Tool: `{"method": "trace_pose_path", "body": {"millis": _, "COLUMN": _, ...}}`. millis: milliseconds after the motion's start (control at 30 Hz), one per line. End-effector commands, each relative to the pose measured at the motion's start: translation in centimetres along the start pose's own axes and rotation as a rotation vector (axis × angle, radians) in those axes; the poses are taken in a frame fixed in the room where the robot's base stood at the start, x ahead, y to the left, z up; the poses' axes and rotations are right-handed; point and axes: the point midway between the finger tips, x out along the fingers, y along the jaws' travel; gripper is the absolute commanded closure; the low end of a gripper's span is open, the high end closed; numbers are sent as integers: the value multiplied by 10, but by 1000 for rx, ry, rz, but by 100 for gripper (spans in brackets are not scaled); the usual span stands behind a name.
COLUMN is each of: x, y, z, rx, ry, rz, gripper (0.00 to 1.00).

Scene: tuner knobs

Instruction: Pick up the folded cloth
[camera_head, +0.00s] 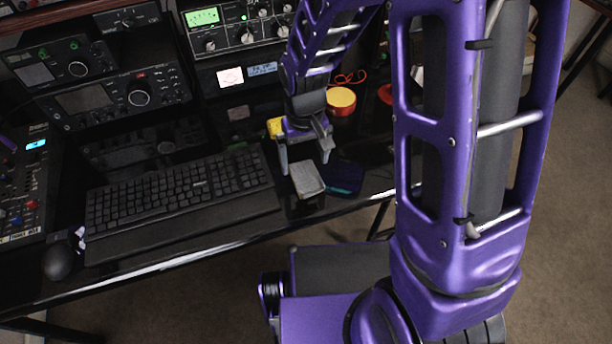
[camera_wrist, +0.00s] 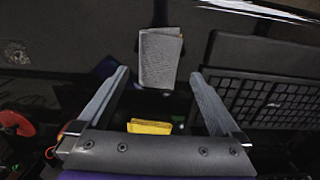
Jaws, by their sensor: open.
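The folded cloth (camera_head: 307,179) is a small light grey rectangle lying flat on the black desk, right of the keyboard. In the wrist view the folded cloth (camera_wrist: 159,58) is upper centre, beyond the fingertips and roughly in line with the space between them. My gripper (camera_head: 304,163) is above the desk close to the cloth, pointing down, with its fingers apart. In the wrist view my gripper (camera_wrist: 158,75) is open with nothing between its fingers. The height gap between fingertips and cloth is hard to judge.
A black keyboard (camera_head: 180,190) lies left of the cloth. A dark blue-teal item (camera_head: 345,178) lies right of it. A yellow object (camera_head: 275,127) and a yellow-topped red round item (camera_head: 341,100) are behind. Radio equipment (camera_head: 140,97) fills the back. The desk's front edge (camera_head: 225,243) is near.

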Motion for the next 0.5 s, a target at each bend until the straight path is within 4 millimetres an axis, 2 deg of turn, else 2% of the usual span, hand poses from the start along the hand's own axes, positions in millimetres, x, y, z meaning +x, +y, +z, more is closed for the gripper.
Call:
{"method": "trace_pose_path", "body": {"millis": 200, "x": 35, "y": 2, "z": 4, "rx": -1, "ry": -6, "rz": 0, "gripper": 0}}
{"method": "trace_pose_path", "body": {"millis": 300, "x": 45, "y": 2, "z": 4, "rx": -1, "ry": -4, "rz": 1, "gripper": 0}}
{"method": "trace_pose_path", "body": {"millis": 500, "x": 49, "y": 2, "z": 3, "rx": -1, "ry": 0, "rz": 1, "gripper": 0}}
